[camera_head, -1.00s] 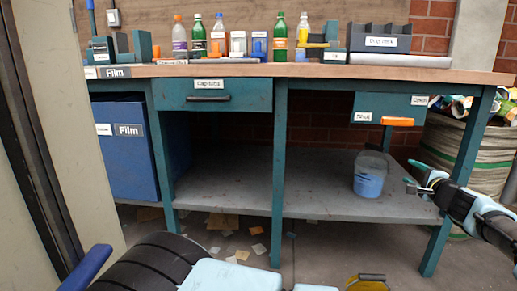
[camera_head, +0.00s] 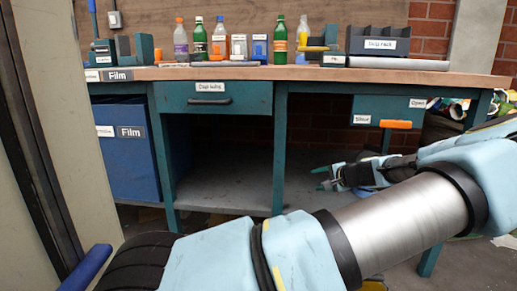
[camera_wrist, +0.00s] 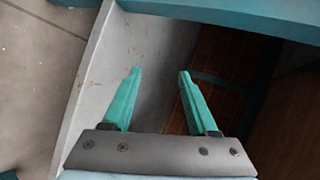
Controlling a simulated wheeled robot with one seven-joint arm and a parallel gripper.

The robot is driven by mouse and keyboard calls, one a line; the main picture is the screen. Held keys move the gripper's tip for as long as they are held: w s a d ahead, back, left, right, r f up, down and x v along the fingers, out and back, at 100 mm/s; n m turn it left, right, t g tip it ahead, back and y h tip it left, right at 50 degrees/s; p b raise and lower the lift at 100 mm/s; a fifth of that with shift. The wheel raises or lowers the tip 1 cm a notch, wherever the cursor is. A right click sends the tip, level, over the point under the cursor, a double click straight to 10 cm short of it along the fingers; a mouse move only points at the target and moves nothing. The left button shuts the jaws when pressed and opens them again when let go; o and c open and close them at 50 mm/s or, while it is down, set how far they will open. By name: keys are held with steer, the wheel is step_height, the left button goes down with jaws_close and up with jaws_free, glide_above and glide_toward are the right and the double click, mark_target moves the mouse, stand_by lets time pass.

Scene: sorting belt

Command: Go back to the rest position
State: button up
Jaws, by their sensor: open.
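My gripper (camera_head: 324,178) is in front of the right bay of the teal workbench, below the tabletop and over the lower shelf in the head view. In the wrist view its two green fingers (camera_wrist: 156,88) stand apart with nothing between them. Past them are the grey shelf (camera_wrist: 160,40) and a brick wall.
The tabletop (camera_head: 300,73) carries bottles, small bins and a dark sorter (camera_head: 378,42). A drawer (camera_head: 213,97) is shut on the left. A blue film bin (camera_head: 128,165) stands below left. A lever with an orange handle (camera_head: 396,124) is at the right. A pale panel (camera_head: 70,110) is close on the left.

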steer(key=s+a+f+n+g+p, duration=0.1)
steer(key=s+a+f+n+g, duration=0.2)
steer(key=a, duration=0.6)
steer(key=s+a+n+g, duration=0.3)
steer(key=s+a+g, duration=0.1)
steer(key=a, duration=0.6)
steer(key=s+a+r+n+g+h+p, duration=0.1)
steer(key=s+a+r+n+h, duration=0.25)
steer(key=s+r, duration=0.4)
steer(key=s+a+r+n+g+h+p, duration=0.15)
steer(key=s+a+r, duration=0.35)
steer(key=s, duration=0.5)
step_height(320, 180, up, 38)
steer(key=p, duration=3.8)
steer(key=shift+s+d+n, duration=0.2)
steer(key=shift+s+n, duration=0.1)
steer(key=shift+s, duration=0.15)
